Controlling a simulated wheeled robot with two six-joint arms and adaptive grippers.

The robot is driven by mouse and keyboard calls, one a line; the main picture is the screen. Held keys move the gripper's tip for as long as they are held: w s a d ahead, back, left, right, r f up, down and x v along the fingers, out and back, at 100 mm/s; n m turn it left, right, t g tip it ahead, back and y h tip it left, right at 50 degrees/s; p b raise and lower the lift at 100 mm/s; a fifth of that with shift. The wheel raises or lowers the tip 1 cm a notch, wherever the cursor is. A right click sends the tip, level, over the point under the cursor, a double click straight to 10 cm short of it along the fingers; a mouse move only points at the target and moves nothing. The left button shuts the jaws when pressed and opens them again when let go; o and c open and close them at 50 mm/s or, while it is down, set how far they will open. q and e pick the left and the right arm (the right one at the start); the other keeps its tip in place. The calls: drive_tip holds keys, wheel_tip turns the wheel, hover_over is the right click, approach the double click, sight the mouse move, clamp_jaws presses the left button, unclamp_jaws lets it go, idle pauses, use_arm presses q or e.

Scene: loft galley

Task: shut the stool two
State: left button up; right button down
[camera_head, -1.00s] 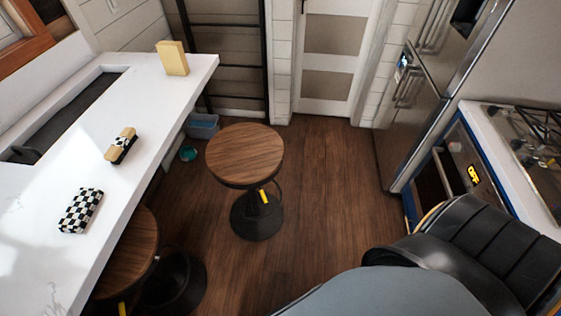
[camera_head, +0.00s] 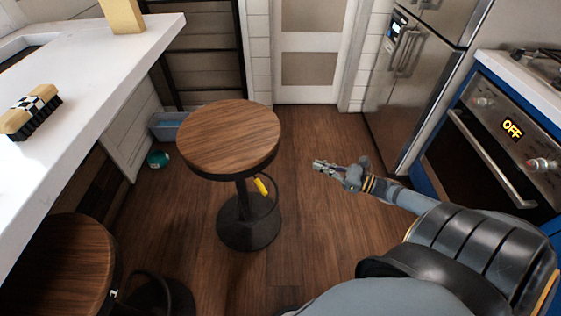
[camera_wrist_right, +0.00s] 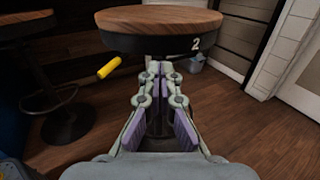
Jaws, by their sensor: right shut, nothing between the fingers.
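Stool two (camera_head: 230,138) stands in the middle of the floor, with a round wooden seat, a black post and base, and a yellow-tipped lever (camera_head: 262,185) below the seat. In the right wrist view the stool's dark rim (camera_wrist_right: 130,44) bears a white "2", and the yellow lever tip (camera_wrist_right: 108,67) sticks out to the left. My right gripper (camera_head: 322,166) is shut and empty, to the right of the stool and apart from it in the head view. In the right wrist view its fingers (camera_wrist_right: 160,72) point at the post under the seat. My left gripper is out of view.
Another wooden stool (camera_head: 55,262) stands at the lower left by the white counter (camera_head: 95,75). A blue bin (camera_head: 168,125) and a teal object (camera_head: 157,159) are on the floor behind. An oven (camera_head: 505,140) and a fridge (camera_head: 415,85) line the right. Floor between is clear.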

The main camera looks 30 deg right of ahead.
drive_tip(key=b, duration=0.4)
approach(275, 149)
drive_tip(key=b+x, duration=0.2)
drive_tip(key=x, duration=0.4)
drive_tip(key=shift+w+a, duration=0.2)
drive_tip(key=shift+w, duration=0.2)
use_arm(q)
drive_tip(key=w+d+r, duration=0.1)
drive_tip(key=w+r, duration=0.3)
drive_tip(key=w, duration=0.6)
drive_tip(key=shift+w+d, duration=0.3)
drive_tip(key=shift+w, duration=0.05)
